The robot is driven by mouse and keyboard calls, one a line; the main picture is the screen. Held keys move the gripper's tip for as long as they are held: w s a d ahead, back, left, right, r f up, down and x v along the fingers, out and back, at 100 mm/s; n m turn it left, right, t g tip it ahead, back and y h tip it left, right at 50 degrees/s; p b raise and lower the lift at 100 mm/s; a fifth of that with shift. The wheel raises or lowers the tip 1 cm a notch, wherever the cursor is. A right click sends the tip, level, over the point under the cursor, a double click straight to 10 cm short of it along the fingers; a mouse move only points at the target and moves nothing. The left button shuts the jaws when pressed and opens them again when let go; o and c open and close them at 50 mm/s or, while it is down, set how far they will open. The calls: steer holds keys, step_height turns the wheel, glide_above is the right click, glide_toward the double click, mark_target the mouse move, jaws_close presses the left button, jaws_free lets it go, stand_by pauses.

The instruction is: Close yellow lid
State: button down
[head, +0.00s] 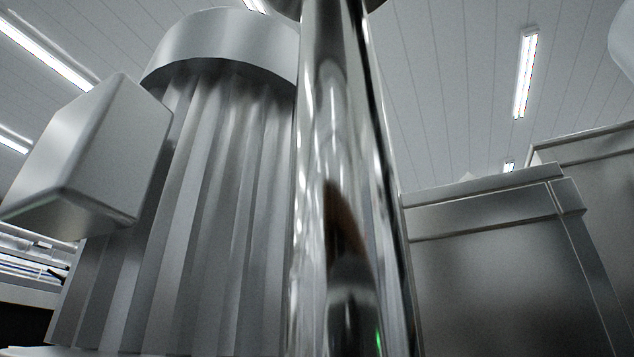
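No yellow lid shows in the head view. My gripper is not in view either, so its place relative to the lid cannot be told. The view looks steeply upward, past close metal machinery toward the ceiling.
A shiny upright metal pole (335,150) fills the middle, very close. Left of it stands a large ribbed metal cylinder (215,190) with a box-shaped metal block (95,155) beside it. Grey metal cabinets (490,270) stand at the right. Ceiling lights (525,75) show above.

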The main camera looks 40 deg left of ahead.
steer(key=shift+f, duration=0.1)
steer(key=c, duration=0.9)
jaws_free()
